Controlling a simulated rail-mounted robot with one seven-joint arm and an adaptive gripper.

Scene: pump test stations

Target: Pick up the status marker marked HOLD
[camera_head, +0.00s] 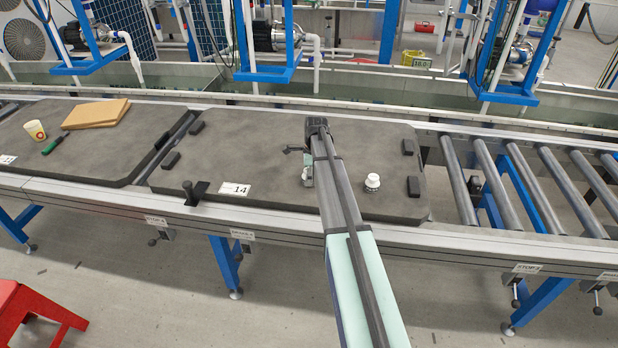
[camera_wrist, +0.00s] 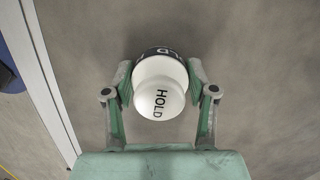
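A white status marker (camera_wrist: 160,98) with a round knob, a dark lettered band and the word HOLD on top shows in the wrist view. My gripper (camera_wrist: 160,78) has one finger on each side of it. The fingertips look very near the marker's sides; I cannot tell whether they touch or press on it. In the head view my gripper (camera_head: 306,172) is low over the dark pallet, small and partly hidden by my arm. A second white knob-shaped marker (camera_head: 372,182) stands upright on the pallet to the right; its lettering is unreadable.
The left pallet (camera_head: 95,160) holds a cup (camera_head: 35,130), cardboard (camera_head: 95,114) and a green marker pen (camera_head: 52,146). Bare rollers (camera_head: 500,180) lie right. Blue pump frames (camera_head: 265,73) stand behind.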

